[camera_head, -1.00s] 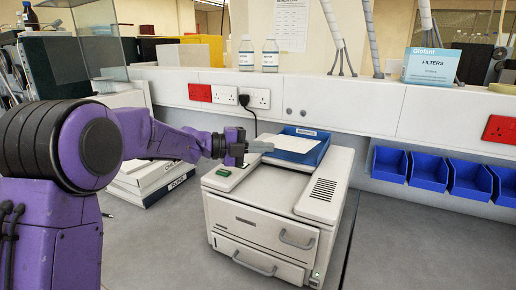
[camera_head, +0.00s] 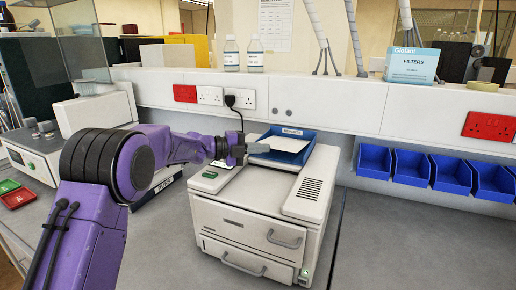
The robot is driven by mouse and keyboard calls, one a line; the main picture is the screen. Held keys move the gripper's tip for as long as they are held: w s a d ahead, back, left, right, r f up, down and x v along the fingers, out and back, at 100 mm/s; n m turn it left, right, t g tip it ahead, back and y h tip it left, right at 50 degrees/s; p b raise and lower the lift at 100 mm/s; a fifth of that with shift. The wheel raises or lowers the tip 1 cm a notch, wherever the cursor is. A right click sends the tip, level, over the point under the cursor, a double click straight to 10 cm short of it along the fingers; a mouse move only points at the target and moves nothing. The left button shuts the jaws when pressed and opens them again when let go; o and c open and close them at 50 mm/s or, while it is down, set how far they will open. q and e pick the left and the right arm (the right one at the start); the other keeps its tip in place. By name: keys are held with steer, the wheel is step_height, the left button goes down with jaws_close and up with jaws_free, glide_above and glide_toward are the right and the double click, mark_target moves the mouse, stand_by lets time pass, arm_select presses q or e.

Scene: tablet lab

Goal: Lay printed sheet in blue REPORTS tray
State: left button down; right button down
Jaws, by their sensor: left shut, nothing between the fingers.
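The blue tray (camera_head: 306,148) with a label on its back wall sits on top of the white printer (camera_head: 250,218). The white printed sheet (camera_head: 287,144) lies in this tray, with no print legible on it. I cannot tell whether the fingertips touch the tray or sheet. My right gripper is out of view.
Several blue bins (camera_head: 410,167) hang along the wall at right. Red and green trays (camera_head: 17,197) lie at far left. The grey bench right of the printer (camera_head: 400,235) is clear.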

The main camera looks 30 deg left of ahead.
arm_select(q)
steer(key=c, duration=1.9)
jaws_free()
steer(key=o, duration=0.5)
steer(key=shift+o, duration=0.2)
steer(key=b+v, duration=0.4)
steer(key=v, duration=0.6)
steer(key=shift+f, duration=0.15)
steer(key=shift+s+a, duration=0.2)
